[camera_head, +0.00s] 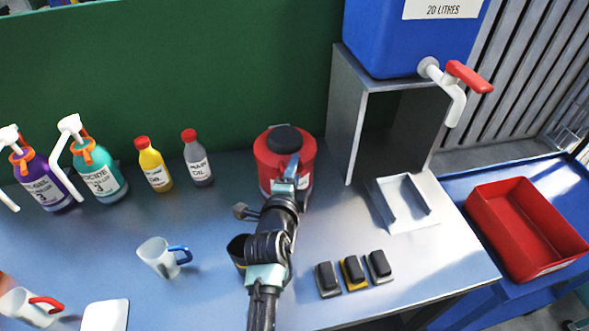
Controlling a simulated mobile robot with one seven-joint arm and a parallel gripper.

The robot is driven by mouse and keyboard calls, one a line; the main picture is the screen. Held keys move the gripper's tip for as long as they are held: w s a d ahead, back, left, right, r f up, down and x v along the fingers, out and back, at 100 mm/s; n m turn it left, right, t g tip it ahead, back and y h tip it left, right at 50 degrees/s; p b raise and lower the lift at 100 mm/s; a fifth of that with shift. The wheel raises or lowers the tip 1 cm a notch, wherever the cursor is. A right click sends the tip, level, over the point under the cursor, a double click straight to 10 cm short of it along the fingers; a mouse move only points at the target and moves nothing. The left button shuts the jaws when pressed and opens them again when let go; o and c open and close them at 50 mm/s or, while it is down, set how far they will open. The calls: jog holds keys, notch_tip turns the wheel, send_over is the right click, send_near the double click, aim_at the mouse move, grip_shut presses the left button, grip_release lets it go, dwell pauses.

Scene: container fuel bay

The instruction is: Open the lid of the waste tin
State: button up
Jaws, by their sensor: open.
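The waste tin is a round red can (262,165) with a black lid (285,138) on top, standing upright near the back of the bench. The lid looks closed. My gripper (291,168) reaches in from the front and overlaps the tin's front right side in the picture. It is open, at about the height of the tin's rim. My arm hides part of the tin's front and label. I cannot tell whether the fingers touch the tin.
A metal stand (345,120) is to the right under a blue tank (405,40). A white mug (157,257) and several black-topped blocks (353,272) flank my arm.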

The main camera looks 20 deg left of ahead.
jog(key=shift+c, duration=0.2)
grip_shut()
jog(key=shift+r, duration=0.1)
jog(key=shift+r, duration=0.1)
dwell(1.1)
